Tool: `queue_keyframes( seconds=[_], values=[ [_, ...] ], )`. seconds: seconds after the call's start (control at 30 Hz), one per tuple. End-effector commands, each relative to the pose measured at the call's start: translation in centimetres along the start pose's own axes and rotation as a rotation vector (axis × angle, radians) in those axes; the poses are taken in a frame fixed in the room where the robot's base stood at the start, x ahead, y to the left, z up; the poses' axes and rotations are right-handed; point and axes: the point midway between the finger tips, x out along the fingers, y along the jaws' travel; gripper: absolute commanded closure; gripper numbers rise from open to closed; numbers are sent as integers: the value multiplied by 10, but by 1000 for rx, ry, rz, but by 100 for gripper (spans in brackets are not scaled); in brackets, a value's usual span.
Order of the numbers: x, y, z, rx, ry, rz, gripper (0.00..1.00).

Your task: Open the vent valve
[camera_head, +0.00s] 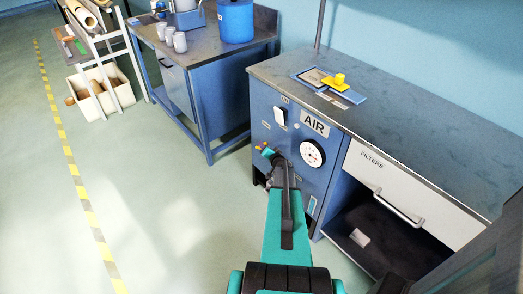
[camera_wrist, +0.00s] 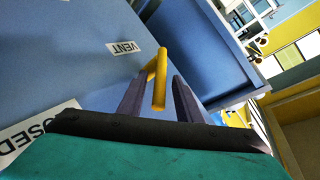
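The yellow vent valve handle (camera_wrist: 160,80) sticks out from the blue panel beside a "VENT" label (camera_wrist: 124,47) in the wrist view. My gripper (camera_wrist: 163,82) is open, with one dark finger on each side of the handle and gaps showing between. A partly cut-off label (camera_wrist: 38,128) reading "OSED" lies at lower left. In the head view my gripper (camera_head: 269,157) is at the front left of the blue AIR cabinet (camera_head: 284,148). A small orange-yellow piece (camera_head: 261,147) shows beside it; the rest of the valve is hidden.
A gauge (camera_head: 312,153) is just right of my gripper. A white FILTERS drawer (camera_head: 405,198) sits above an open shelf. A blue bench (camera_head: 215,93) stands behind; the floor at left is clear.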

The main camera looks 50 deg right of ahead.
Motion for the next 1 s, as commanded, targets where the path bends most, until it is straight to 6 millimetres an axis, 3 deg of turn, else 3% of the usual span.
queue_keyframes(
  seconds=[0.37, 1.0],
  values=[
    [-7, 0, 4, -2, -4, 0, 68],
    [-64, -2, 4, -2, -4, 0, 68]
  ],
)
